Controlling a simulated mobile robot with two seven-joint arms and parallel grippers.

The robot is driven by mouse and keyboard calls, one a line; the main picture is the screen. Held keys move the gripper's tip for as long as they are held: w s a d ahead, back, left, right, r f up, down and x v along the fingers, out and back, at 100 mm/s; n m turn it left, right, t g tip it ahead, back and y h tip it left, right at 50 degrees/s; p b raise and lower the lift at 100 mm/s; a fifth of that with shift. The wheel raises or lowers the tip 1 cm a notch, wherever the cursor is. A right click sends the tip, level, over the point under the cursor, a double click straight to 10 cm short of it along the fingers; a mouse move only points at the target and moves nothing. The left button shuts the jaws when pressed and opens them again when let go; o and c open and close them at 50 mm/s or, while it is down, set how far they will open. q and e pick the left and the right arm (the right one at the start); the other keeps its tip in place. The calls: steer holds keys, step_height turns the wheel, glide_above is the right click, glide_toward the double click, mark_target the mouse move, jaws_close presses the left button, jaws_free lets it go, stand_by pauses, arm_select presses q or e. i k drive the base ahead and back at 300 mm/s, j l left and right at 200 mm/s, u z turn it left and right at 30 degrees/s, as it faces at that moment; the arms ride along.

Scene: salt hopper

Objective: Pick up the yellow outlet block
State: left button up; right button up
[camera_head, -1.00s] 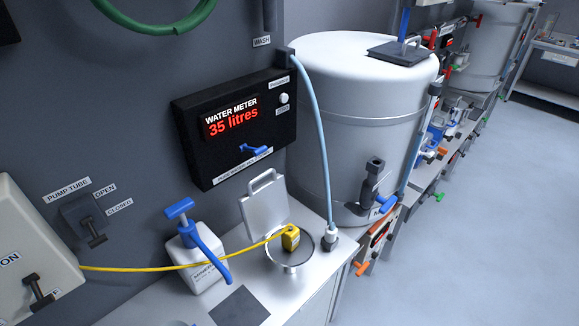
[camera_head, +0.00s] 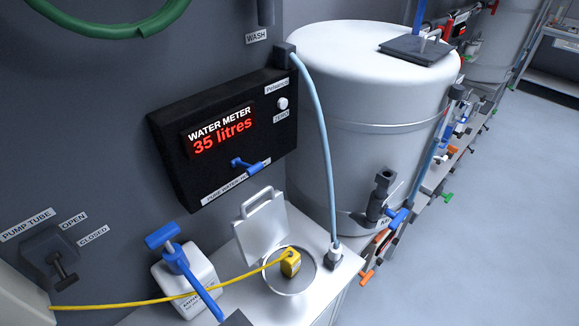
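The yellow outlet block (camera_head: 290,264) sits in the round metal dish (camera_head: 271,281) on the bench top. A yellow cable (camera_head: 200,291) runs from the block to the left, passing in front of the white container. Behind the dish stands a light grey lid or plate with a handle (camera_head: 260,232). Neither of my grippers shows in the head view.
A white container with a blue handle (camera_head: 188,277) stands left of the dish. A black water meter (camera_head: 228,140) reading 35 litres is on the wall. A pale blue hose (camera_head: 323,150) comes down to the right of the dish. A large grey tank (camera_head: 365,120) stands at the right.

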mark_target(291, 265)
steer(key=i+l+u, duration=0.2)
steer(key=u, duration=0.3)
steer(key=i+l+u, duration=0.15)
steer(key=l+u, duration=0.3)
steer(key=i+l+u, duration=0.1)
steer(key=l+u, duration=0.4)
steer(key=i+j, duration=0.05)
steer(key=j, duration=0.1)
